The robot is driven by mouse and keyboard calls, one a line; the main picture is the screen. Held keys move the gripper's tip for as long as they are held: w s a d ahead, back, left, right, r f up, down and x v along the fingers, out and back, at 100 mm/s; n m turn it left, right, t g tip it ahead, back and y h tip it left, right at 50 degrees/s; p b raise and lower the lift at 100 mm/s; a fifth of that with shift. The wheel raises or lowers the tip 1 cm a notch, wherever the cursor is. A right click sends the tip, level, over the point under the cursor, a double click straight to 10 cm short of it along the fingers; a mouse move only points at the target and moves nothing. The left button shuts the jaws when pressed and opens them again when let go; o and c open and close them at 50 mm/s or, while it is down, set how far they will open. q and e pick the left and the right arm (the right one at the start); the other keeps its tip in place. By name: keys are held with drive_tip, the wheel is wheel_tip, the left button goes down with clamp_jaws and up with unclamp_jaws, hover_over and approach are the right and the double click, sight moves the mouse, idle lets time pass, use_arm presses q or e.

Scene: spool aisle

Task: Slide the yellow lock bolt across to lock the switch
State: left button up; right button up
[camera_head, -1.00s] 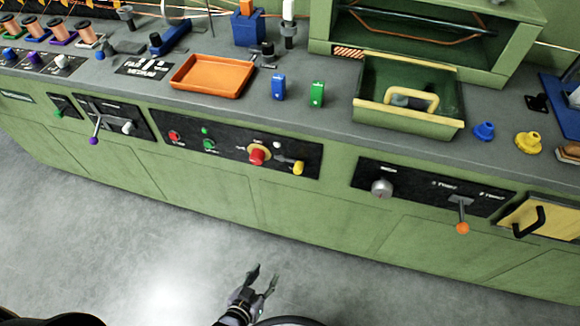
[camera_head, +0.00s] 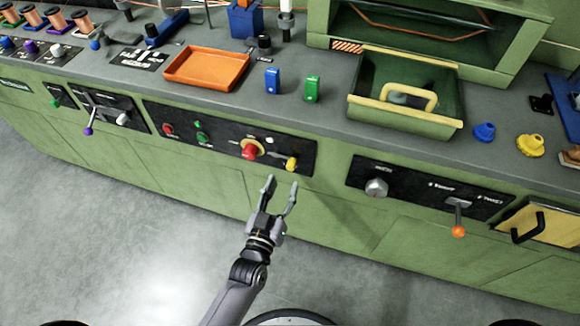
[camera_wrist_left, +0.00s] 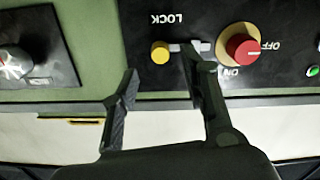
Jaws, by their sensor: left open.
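The yellow lock bolt knob (camera_head: 291,163) sits at the right end of the black control panel on the green cabinet front. It also shows in the left wrist view (camera_wrist_left: 160,52), on a grey bar beside the word LOCK. The red rotary switch (camera_head: 249,151) with its yellow ring is just left of it; in the left wrist view the switch (camera_wrist_left: 242,48) is marked ON and OFF. My left gripper (camera_head: 282,181) is open and empty, just below and in front of the bolt. In the left wrist view one finger overlaps the grey bar; I cannot tell whether they touch. My right gripper is not seen.
A panel with a silver knob (camera_head: 376,187) and an orange-tipped lever (camera_head: 458,231) is to the right. Green and red buttons are left of the switch. An orange tray (camera_head: 207,68) and a green drawer-like bin (camera_head: 405,122) are above on the counter. The floor in front is clear.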

sight(290, 169)
use_arm(q)
drive_tip(key=x, duration=0.7)
drive_tip(key=shift+c, duration=0.5)
clamp_jaws()
idle(0.3)
